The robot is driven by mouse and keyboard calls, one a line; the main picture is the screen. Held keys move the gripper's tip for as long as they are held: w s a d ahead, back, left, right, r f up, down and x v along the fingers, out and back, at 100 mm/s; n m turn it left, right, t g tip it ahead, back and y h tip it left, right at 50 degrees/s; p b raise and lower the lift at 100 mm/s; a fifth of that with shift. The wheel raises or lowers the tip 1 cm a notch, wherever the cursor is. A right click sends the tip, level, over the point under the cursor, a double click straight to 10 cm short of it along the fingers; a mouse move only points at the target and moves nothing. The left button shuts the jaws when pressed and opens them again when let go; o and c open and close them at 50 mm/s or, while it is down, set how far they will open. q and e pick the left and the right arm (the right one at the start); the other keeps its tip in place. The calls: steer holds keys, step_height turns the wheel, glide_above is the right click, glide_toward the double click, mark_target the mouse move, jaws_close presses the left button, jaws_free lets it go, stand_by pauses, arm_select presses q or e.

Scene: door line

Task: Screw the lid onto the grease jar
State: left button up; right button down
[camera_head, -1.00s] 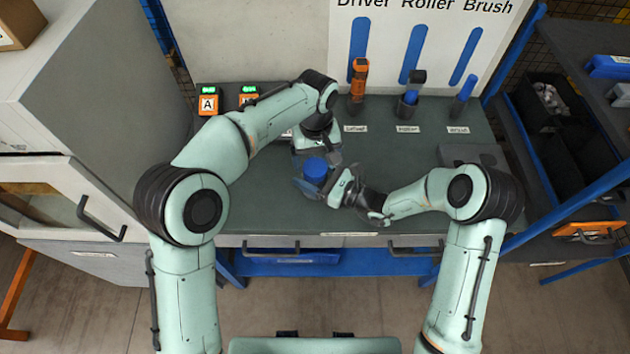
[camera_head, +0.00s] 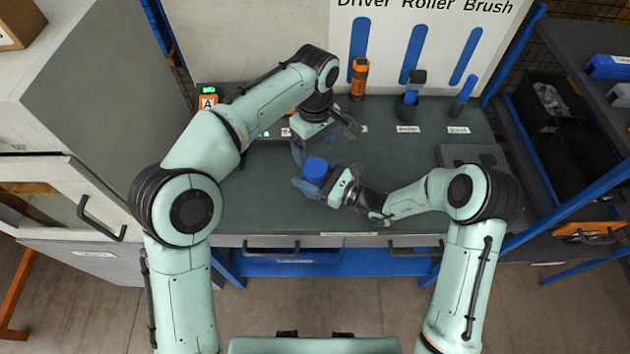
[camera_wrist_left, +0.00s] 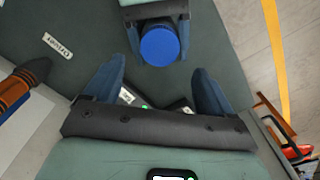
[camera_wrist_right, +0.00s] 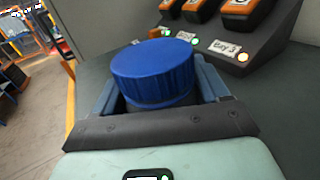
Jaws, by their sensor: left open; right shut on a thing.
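The blue ribbed lid (camera_head: 316,168) sits on top of the grease jar and looks level in the right wrist view (camera_wrist_right: 152,72). Only a dark strip of the jar (camera_wrist_right: 165,103) shows below the lid. How tightly the lid is seated cannot be told. My right gripper (camera_head: 312,186) is shut around the jar, with a blue finger on each side below the lid. My left gripper (camera_head: 325,142) is open and empty, behind the jar and apart from it. In the left wrist view the lid (camera_wrist_left: 159,46) lies beyond the open fingertips.
An orange-handled driver (camera_head: 359,76), a roller (camera_head: 408,100) and a brush (camera_head: 463,97) stand at the back of the bench (camera_head: 260,200). Orange bay units, one marked A (camera_head: 208,102), stand at the back left. A grey block (camera_head: 472,155) lies at the right. The front left bench is clear.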

mark_target(315, 167)
arm_select(q)
steer(key=shift+r+n, duration=0.15)
steer(key=shift+n, duration=0.15)
steer(key=shift+f, duration=4)
steer(key=c, duration=1.1)
steer(key=m, duration=0.6)
steer(key=shift+m, duration=0.3)
